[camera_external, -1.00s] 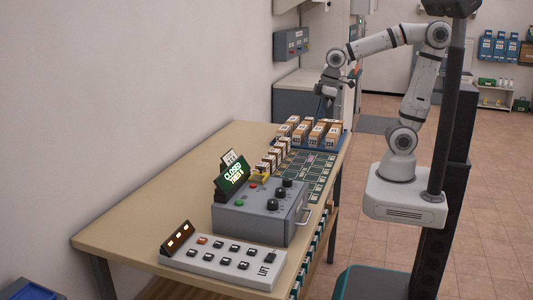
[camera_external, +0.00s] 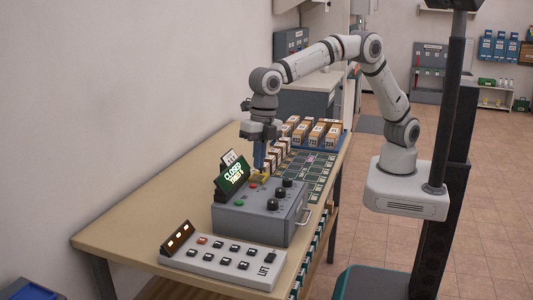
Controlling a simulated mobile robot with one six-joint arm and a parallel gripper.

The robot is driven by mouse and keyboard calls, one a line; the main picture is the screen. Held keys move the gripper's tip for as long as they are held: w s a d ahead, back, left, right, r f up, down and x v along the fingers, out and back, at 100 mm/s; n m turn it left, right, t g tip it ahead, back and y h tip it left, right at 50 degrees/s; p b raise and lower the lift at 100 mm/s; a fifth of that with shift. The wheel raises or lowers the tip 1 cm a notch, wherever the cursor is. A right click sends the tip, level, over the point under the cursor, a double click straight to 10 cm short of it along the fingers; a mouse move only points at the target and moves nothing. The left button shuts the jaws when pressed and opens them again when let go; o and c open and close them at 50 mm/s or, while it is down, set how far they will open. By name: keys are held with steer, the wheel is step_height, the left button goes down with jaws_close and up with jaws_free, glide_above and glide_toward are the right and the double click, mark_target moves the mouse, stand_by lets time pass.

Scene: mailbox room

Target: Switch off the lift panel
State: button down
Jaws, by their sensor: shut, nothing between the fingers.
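The lift panel (camera_external: 222,262) is a light grey, sloped box at the front of the table, marked LIFT. It has several black switches, one orange-red button (camera_external: 202,240) at its back left and a larger black switch (camera_external: 270,258) near the LIFT label. A dark display (camera_external: 178,237) with lit orange marks stands at its left end. My gripper (camera_external: 259,165) points down, shut and empty, above the back of the grey control box, behind the lift panel and apart from it.
Small boxes (camera_external: 315,133) and a green grid mat (camera_external: 312,170) lie farther back. The wooden table (camera_external: 135,215) is bare at left.

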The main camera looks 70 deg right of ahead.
mark_target(270, 258)
steer(key=s+a+f+n, duration=0.2)
steer(key=s+a+n, duration=0.1)
steer(key=a, duration=0.3)
steer(key=s+a+f+n, duration=0.2)
steer(key=s+a+n, duration=0.1)
steer(key=s+a, duration=0.2)
steer(key=shift+a+f+g, duration=0.3)
steer(key=shift+a+f, duration=0.1)
steer(key=shift+a, duration=0.1)
steer(key=f+p, duration=0.1)
steer(key=f, duration=0.3)
steer(key=a+f+p, duration=0.1)
steer(key=f, duration=0.4)
steer(key=f+p, duration=0.2)
steer(key=f, duration=0.2)
steer(key=shift+a+f, duration=0.3)
steer(key=shift+a, duration=0.05)
steer(key=shift+f, duration=0.15)
